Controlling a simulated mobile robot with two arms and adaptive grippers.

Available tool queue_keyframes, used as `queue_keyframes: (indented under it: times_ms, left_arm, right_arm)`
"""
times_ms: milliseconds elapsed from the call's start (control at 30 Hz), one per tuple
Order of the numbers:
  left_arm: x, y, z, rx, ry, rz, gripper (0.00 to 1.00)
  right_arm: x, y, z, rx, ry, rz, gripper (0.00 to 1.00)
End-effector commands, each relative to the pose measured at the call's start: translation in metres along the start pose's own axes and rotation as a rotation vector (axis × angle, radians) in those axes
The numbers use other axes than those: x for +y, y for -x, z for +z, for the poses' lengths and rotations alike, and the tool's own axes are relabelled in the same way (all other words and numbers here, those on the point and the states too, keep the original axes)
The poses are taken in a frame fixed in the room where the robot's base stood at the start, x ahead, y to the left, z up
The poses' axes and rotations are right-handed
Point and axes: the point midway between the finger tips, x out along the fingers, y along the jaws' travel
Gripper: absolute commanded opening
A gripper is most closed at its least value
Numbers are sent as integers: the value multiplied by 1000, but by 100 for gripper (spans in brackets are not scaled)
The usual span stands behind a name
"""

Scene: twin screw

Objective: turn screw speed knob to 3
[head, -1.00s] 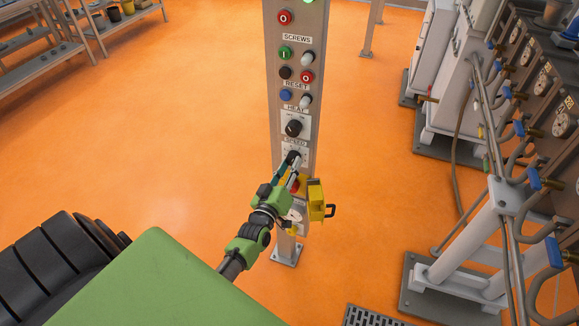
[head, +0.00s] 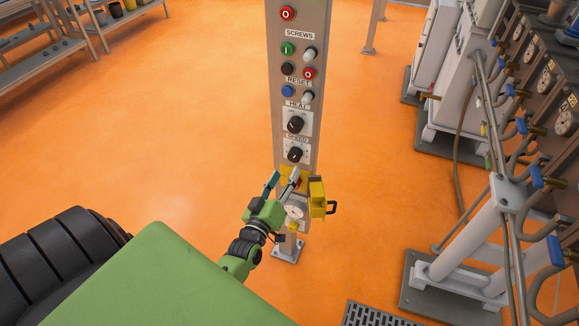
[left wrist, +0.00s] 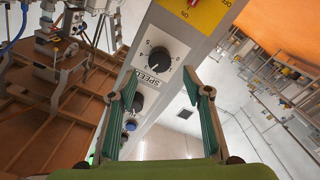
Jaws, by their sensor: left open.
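The speed knob (head: 295,154) is a black round knob on a white scale plate, low on the grey control column, in the head view. The left wrist view shows the same speed knob (left wrist: 158,61) upside down, with its printed numbers and the SPEED label beside it; I cannot read its setting surely. My left gripper (head: 283,177) is open and empty, just below and in front of the knob, apart from it. Its two green-padded fingers (left wrist: 160,78) show in the left wrist view, with the knob ahead between their tips. My right gripper is not in view.
The heat knob (head: 295,124) sits right above the speed plate, with several push buttons higher up. A yellow box with a black handle (head: 317,198) sticks out right of the column, close to my gripper. Pipes and machines stand at the right. The orange floor at the left is clear.

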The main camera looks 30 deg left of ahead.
Motion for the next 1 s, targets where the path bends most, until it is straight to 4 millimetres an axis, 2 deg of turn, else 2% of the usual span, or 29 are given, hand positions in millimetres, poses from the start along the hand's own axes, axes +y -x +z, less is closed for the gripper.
queue_keyframes:
  times_ms: [33, 133, 333, 500, 1000]
  left_arm:
    - [-1, 13, 1, -2, 0, -1, 45]
    - [-1, 32, 1, -3, 0, -2, 45]
    - [0, 56, 1, -1, 0, 0, 45]
    - [0, 61, 1, -1, 0, 0, 45]
    - [0, 61, 2, -3, 0, -1, 45]
  right_arm:
    - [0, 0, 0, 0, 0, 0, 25]
    - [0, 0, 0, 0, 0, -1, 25]
    - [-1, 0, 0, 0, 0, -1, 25]
    - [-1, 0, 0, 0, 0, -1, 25]
    - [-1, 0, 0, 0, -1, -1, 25]
